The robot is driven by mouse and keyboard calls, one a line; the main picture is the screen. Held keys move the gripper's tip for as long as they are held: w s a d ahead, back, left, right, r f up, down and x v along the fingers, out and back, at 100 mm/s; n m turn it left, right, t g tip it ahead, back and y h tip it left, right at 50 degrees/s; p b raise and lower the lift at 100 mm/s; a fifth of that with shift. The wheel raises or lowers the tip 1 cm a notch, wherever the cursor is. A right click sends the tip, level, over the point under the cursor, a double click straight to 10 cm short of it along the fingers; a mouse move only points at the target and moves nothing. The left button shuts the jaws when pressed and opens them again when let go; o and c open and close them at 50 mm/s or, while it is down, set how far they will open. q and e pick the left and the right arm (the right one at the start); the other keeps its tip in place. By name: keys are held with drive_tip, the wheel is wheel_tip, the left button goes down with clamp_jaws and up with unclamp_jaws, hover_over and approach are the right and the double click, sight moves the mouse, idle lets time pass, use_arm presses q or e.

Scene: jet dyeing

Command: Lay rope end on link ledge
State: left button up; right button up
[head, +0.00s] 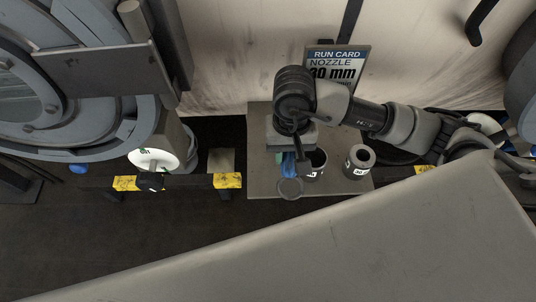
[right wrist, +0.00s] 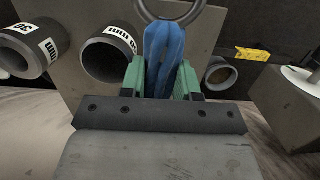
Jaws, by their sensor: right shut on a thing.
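The rope end is a blue ribbed bundle (right wrist: 165,50); in the head view only a small blue strip (head: 289,167) of it shows beside my gripper. My right gripper (right wrist: 163,80) is shut on it, with a green finger on each side. In the head view my right gripper (head: 298,160) points down over the grey plate (head: 262,150), and its wrist hides part of the rope. I cannot tell for sure which surface is the link ledge. My left gripper is not in view.
Two grey nozzle tubes (head: 358,162) (head: 316,165) stand by my gripper on the plate, with a round piece (head: 290,188) at its front edge. A run card (head: 335,65) stands behind. A black-and-yellow rail (head: 200,182) and a round machine door (head: 100,125) are at left.

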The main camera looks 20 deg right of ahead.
sight(261, 171)
drive_tip(key=a, duration=0.1)
drive_tip(key=w+a+f, duration=0.2)
drive_tip(key=shift+a+f+p, duration=0.1)
drive_tip(key=shift+a+p, duration=0.2)
drive_tip(key=shift+w+a+f, duration=0.6)
drive_tip(key=shift+a+f, duration=0.25)
wheel_tip(261, 171, down, 3)
drive_tip(key=shift+f+p, duration=0.15)
drive_tip(key=shift+p, duration=0.45)
drive_tip(key=shift+f, duration=0.45)
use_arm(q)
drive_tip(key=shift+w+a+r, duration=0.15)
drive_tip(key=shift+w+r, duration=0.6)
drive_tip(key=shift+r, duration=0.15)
use_arm(e)
drive_tip(key=o, duration=1)
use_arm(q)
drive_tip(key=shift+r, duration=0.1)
use_arm(e)
drive_tip(key=shift+r, duration=0.1)
